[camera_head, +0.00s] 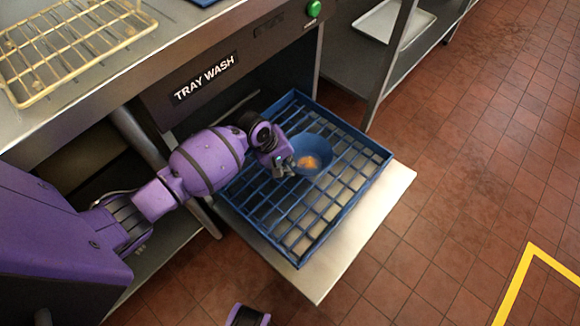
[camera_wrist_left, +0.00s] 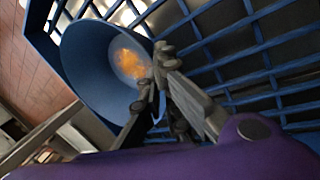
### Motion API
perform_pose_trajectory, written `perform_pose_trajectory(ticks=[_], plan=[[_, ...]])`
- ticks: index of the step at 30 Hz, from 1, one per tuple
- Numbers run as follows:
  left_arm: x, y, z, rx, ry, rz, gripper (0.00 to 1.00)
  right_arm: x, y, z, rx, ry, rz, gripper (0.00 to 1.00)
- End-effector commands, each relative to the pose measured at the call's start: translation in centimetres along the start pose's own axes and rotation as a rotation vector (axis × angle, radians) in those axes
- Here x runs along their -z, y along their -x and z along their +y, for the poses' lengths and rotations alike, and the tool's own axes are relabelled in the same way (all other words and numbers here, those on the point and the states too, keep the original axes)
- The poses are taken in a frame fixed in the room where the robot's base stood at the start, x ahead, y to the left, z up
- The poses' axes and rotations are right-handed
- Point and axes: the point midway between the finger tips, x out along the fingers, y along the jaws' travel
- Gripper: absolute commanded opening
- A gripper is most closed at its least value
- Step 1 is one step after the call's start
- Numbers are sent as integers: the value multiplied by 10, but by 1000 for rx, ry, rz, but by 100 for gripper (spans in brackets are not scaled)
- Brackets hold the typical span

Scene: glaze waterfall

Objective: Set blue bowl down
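The blue bowl (camera_head: 312,150) with an orange-brown patch inside is over the far part of a blue slatted rack (camera_head: 330,229). My left gripper (camera_head: 285,166) is at the bowl's near left edge. In the left wrist view the gripper's fingers (camera_wrist_left: 157,80) close on the rim of the bowl (camera_wrist_left: 88,65), which looks tilted there. The rack's bars (camera_wrist_left: 255,70) show behind it. I cannot tell whether the bowl touches the rack. A purple piece of my right arm (camera_head: 247,316) shows at the bottom edge; its gripper is out of view.
The rack sits on a pale pulled-out tray (camera_head: 385,205) below the "TRAY WASH" panel (camera_head: 204,78). A cream wire rack (camera_head: 70,42) lies on the counter at upper left. A metal shelf with a white tray (camera_head: 392,20) stands at the back.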

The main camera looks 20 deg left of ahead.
Motion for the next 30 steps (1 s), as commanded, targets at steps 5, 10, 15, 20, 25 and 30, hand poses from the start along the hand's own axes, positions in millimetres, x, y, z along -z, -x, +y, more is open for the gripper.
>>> perform_pose_trajectory(ticks=[5,10,15,20,25,30], plan=[[4,-19,0,3,-1,-2,0,-1,-7,0,1,5,4,40],[4,-40,-10,2,-1,0,0,-14,-17,2,2,12,-14,40],[5,-38,-8,-2,-1,2,0,-13,-18,2,4,19,-14,40],[5,-40,-9,-1,0,2,0,-11,-18,3,5,23,-10,40],[4,-42,-9,-1,0,1,15,-10,-19,3,5,23,-7,40],[4,-42,-10,-1,-1,1,23,-9,-18,2,5,22,-5,40]])
